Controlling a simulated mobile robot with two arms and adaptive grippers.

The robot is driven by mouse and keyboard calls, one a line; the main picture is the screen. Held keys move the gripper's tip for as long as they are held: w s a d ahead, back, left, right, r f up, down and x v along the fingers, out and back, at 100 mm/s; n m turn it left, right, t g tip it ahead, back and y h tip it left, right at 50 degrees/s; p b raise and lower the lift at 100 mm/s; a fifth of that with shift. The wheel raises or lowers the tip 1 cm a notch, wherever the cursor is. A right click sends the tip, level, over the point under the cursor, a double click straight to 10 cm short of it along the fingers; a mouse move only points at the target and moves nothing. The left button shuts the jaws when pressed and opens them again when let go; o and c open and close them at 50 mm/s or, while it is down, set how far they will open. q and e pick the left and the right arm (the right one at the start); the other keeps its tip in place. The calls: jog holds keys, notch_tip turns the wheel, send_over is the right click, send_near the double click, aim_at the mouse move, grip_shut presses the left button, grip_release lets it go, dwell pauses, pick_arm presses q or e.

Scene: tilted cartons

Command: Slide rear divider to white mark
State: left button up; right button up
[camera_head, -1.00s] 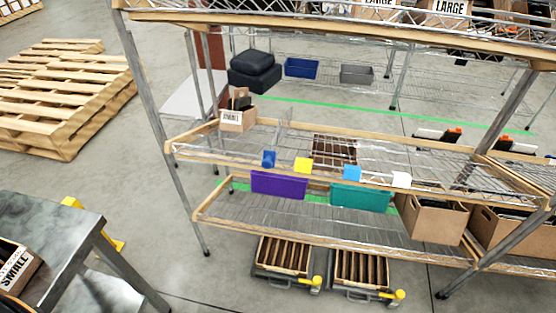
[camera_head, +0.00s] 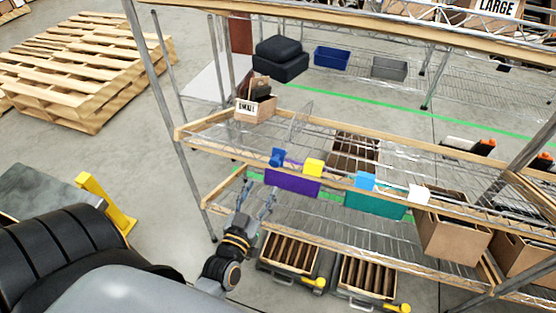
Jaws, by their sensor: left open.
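A thin wire divider (camera_head: 300,122) stands upright on the middle shelf, right of the small carton. A white mark (camera_head: 419,194) sits on the shelf's front rail toward the right. A blue mark (camera_head: 277,157), a yellow mark (camera_head: 313,167) and a light-blue mark (camera_head: 364,181) sit along the same rail to its left. My left gripper (camera_head: 257,196) is open and empty, in front of the shelf's left part, lower than the rail and apart from the divider. My right gripper is not in view.
A purple panel (camera_head: 292,182) and a teal panel (camera_head: 375,205) hang below the rail. A carton marked SMALL (camera_head: 256,107) stands at the shelf's left end. Brown cartons (camera_head: 452,233) are at right. Pallets (camera_head: 90,70) lie far left.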

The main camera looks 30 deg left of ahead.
aim_at(274, 164)
pick_arm(q)
jog(key=x, duration=1.1)
jog(key=shift+w+p, duration=0.2)
jog(key=shift+p, duration=0.15)
grip_shut()
